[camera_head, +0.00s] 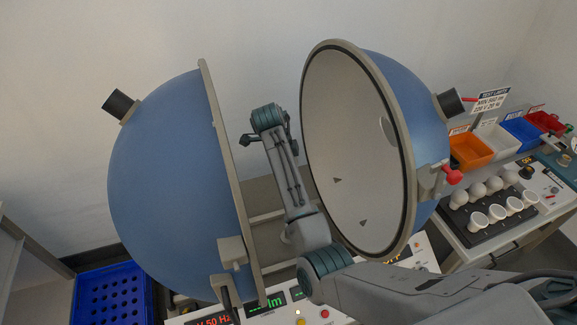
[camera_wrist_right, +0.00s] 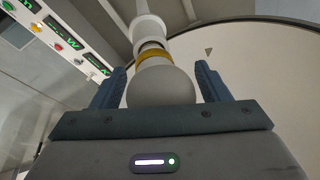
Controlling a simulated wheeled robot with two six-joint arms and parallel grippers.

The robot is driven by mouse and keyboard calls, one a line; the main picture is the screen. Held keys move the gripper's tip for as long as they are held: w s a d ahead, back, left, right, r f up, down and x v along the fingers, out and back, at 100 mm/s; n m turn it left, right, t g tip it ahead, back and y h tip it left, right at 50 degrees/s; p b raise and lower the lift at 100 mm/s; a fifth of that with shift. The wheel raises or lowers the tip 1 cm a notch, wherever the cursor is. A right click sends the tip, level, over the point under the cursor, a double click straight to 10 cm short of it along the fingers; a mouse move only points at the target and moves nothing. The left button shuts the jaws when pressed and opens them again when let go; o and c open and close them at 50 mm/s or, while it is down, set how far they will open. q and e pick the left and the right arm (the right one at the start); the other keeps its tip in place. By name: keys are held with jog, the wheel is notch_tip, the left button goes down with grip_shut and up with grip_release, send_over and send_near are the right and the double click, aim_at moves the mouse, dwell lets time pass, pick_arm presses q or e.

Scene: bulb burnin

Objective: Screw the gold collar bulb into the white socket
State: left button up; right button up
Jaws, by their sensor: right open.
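In the right wrist view, a bulb with a round white globe (camera_wrist_right: 160,86) and a gold collar (camera_wrist_right: 153,58) points its globe toward my right gripper (camera_wrist_right: 162,70). Beyond the collar is a dark band, then the white socket (camera_wrist_right: 150,28), in line with the bulb. I cannot tell how deep the bulb sits in it. My right gripper is open, one finger on each side of the globe, with visible gaps. In the head view my right arm reaches between the two sphere halves; its fingers and the bulb cannot be made out. My left gripper is not in view.
Two blue hemispheres, left (camera_head: 165,170) and right (camera_head: 405,110), stand open around my right arm. A black tray (camera_head: 490,215) of several white bulbs is at right, before orange (camera_head: 470,150), white, blue and red bins. A blue crate (camera_head: 112,295) is at lower left. A display panel (camera_head: 265,308) lies below.

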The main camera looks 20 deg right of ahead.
jog(key=n, duration=0.3)
jog(key=n+t, duration=0.1)
jog(key=n, duration=0.2)
jog(key=shift+n+t+y, duration=0.3)
jog(key=shift+n+y, duration=0.1)
jog(key=n, duration=0.3)
jog(key=n+t+y, duration=0.1)
jog(key=n, duration=0.2)
jog(key=shift+n+y, duration=0.3)
jog(key=shift+n, duration=0.1)
jog(key=n+y, duration=0.1)
jog(key=n, duration=0.3)
jog(key=shift+w, duration=0.1)
jog(key=n+y, duration=0.1)
jog(key=n, duration=0.2)
jog(key=shift+a, duration=0.15)
